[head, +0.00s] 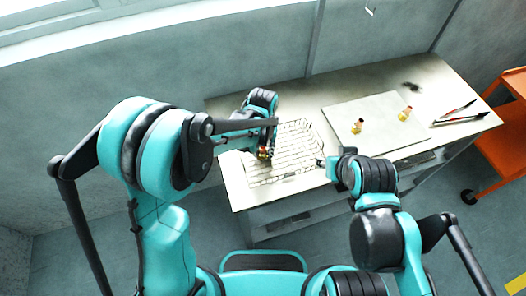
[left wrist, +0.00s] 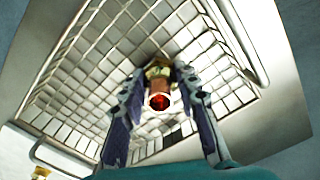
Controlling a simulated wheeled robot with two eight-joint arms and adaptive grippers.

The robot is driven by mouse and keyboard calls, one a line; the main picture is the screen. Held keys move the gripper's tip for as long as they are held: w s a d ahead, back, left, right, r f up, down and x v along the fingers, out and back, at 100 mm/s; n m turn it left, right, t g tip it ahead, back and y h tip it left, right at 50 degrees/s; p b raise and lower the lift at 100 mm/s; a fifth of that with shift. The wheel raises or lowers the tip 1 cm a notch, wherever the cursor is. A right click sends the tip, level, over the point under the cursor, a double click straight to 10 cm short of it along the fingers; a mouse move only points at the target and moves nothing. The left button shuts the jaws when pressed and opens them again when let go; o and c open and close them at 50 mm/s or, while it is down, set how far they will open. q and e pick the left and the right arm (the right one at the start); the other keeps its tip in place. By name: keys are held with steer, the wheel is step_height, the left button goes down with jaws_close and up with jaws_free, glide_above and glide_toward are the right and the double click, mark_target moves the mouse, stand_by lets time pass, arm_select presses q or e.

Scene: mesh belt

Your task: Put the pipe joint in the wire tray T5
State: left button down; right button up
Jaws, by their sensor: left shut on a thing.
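A wire tray (head: 296,148) lies on the left part of the bench, and its mesh fills much of the left wrist view (left wrist: 95,60). My left gripper (head: 265,153) is over the left part of the tray. Its fingers (left wrist: 160,95) are shut on a brass-coloured pipe joint with a red inside (left wrist: 159,88). The joint is over the mesh; I cannot tell whether it touches it. Only a small part of the joint shows in the head view. My right gripper (head: 333,167) is at the tray's right side, and its fingers are too unclear to read.
A pale board (head: 378,112) to the right of the tray carries two brass-coloured fittings, one nearer (head: 357,127) and one farther (head: 404,114). Dark tongs-like tools (head: 456,113) lie at the bench's right end. An orange cart (head: 500,145) stands beyond the bench.

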arm_select(q)
steer(key=shift+f, duration=0.15)
steer(key=c, duration=1.1)
jaws_free()
steer(key=shift+c, duration=0.2)
